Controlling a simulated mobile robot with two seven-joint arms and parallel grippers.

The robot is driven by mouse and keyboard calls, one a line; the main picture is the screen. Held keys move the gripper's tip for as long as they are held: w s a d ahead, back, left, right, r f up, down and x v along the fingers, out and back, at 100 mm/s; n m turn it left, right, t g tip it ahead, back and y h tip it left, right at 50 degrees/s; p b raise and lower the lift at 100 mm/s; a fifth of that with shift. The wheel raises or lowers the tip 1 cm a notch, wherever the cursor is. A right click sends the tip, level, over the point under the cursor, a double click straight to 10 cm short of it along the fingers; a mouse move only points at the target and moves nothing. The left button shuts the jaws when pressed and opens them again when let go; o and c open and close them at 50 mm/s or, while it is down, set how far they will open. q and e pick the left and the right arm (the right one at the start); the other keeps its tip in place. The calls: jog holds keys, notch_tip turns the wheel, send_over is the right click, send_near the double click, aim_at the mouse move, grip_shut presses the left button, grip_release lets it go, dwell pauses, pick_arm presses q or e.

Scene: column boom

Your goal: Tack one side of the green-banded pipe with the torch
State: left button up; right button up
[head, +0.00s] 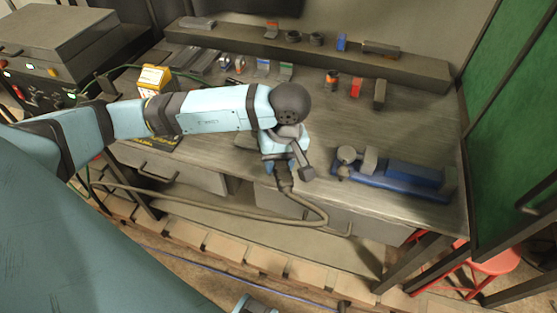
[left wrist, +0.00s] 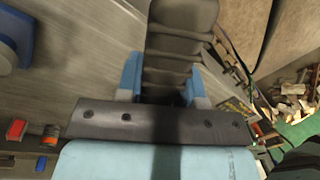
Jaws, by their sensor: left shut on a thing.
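My left gripper (head: 285,160) is shut on the torch (head: 284,182), whose dark handle and hose hang below it over the front of the bench. In the left wrist view the torch's dark ribbed handle (left wrist: 181,45) sits between the two blue fingers. A small grey piece with a green mark (head: 286,69) stands in a row at the back of the bench, well away from the gripper; I cannot tell if it is the green-banded pipe.
A blue vise (head: 405,180) lies on the bench at the right. A yellow box (head: 154,80) stands at the left. A raised dark ledge (head: 420,73) runs along the back with small parts. The torch hose (head: 220,193) trails left. A green screen (head: 515,120) closes the right side.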

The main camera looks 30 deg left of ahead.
pick_arm(q)
jog(key=shift+r, duration=0.1)
jog(key=shift+s+d+r+p, duration=0.3)
jog(key=shift+r+p, duration=0.35)
jog(key=shift+r, duration=0.7)
jog(key=shift+s+d+r+p, duration=0.15)
jog(key=shift+d+r+p, duration=0.4)
jog(key=shift+r, duration=0.85)
jog(key=shift+s+d+r+p, duration=0.25)
jog(key=shift+r+p, duration=0.5)
jog(key=shift+r, duration=0.6)
